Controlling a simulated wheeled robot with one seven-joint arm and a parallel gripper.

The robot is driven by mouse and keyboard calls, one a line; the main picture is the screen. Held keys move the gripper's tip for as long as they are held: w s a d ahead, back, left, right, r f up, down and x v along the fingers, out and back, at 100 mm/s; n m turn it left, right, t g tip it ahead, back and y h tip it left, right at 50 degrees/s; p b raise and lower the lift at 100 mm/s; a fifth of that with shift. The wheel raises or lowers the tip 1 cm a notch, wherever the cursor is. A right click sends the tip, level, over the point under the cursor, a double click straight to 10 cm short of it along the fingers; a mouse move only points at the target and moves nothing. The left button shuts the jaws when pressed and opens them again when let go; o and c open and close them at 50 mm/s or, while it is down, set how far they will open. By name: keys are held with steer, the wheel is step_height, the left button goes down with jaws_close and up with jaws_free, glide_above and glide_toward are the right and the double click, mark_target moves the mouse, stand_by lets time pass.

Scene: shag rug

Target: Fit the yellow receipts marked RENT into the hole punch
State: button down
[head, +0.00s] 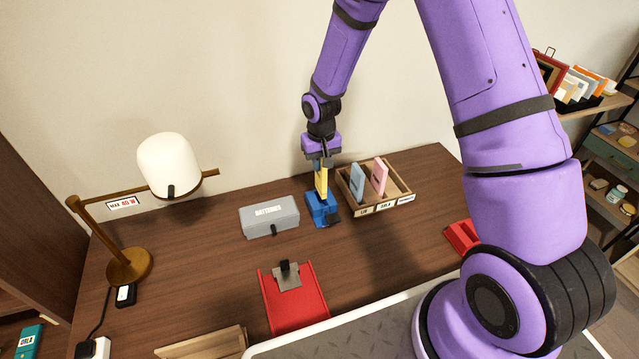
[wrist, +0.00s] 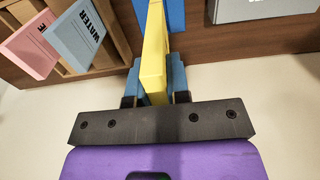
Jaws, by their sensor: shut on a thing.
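My gripper (head: 321,161) is shut on the yellow receipts (head: 321,182), a thin upright block. The receipts stand directly above the blue hole punch (head: 322,211) on the desk, and their lower end meets it. I cannot tell how deep they sit in it. In the wrist view the yellow receipts (wrist: 154,50) run between the two fingers (wrist: 154,88), with part of the blue hole punch (wrist: 176,14) beyond. The RENT marking is not readable in either view.
A wooden sorter (head: 403,187) right of the punch holds a blue block (head: 357,183) marked WATER and a pink block (head: 380,178). A grey BATTERIES box (head: 268,219) stands left.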

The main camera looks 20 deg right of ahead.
steer(key=shift+f, duration=3)
steer(key=shift+f, duration=0.1)
steer(key=c, duration=1.1)
jaws_free()
step_height(320, 180, up, 13)
steer(key=shift+d+r, duration=0.1)
step_height(320, 180, up, 12)
steer(key=t, duration=0.1)
glide_above(321, 179)
steer(key=s+d, duration=0.2)
steer(key=d, duration=0.1)
steer(key=s+d+r+t, duration=0.2)
steer(key=s+r, duration=0.6)
steer(key=r, duration=0.3)
steer(key=s+d+r+t, duration=0.1)
steer(key=s+r, duration=0.3)
steer(key=s, duration=0.6)
steer(key=s+d+r+t, duration=0.1)
steer(key=s+r, duration=0.3)
steer(key=s, duration=0.5)
steer(key=shift+s+d+r, duration=0.15)
steer(key=shift+s+d, duration=0.2)
steer(key=shift+s, duration=0.05)
